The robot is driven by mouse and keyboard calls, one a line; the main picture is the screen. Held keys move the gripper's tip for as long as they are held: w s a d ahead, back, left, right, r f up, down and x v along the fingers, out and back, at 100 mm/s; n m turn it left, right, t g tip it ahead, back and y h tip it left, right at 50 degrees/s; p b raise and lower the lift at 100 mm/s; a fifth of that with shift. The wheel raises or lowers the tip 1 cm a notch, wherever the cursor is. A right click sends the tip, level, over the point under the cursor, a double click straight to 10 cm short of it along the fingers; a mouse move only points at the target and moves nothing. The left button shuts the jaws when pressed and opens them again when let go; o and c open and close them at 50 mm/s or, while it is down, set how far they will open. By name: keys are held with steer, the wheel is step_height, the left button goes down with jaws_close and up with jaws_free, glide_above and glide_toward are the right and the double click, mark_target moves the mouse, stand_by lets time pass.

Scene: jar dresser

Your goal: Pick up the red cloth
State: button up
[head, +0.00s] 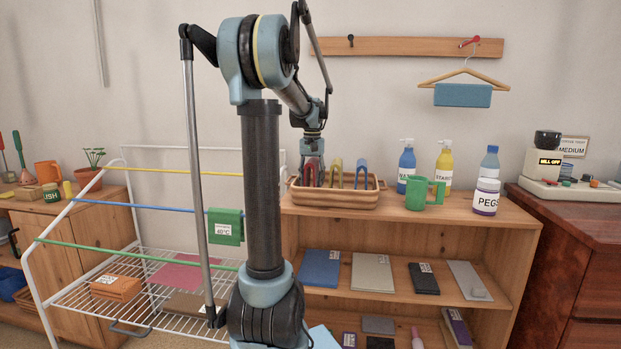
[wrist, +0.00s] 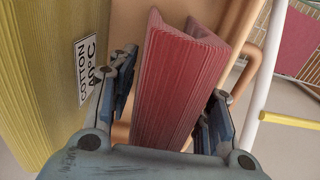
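The red cloth (wrist: 183,85) is folded and stands upright in the wrist view, between the two fingers of my gripper (wrist: 172,80). A finger lies along each side of it, with a narrow gap visible at the left finger; contact on the right side is hard to judge. The cloth is at the left end of the wooden basket (head: 338,200) on the shelf unit. In the head view my gripper (head: 312,162) reaches down into that end and mostly hides the cloth.
A yellow cloth (wrist: 42,75) with a cotton label stands close beside my left finger. A blue cloth (head: 361,172) is farther right in the basket. The white drying rack (head: 132,200) is left of the shelf unit. A green mug (head: 417,194) and bottles stand right of the basket.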

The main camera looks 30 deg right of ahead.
mark_target(312, 159)
steer(key=c, duration=0.5)
steer(key=shift+c, duration=0.2)
step_height(312, 159, up, 10)
steer(key=shift+r, duration=0.1)
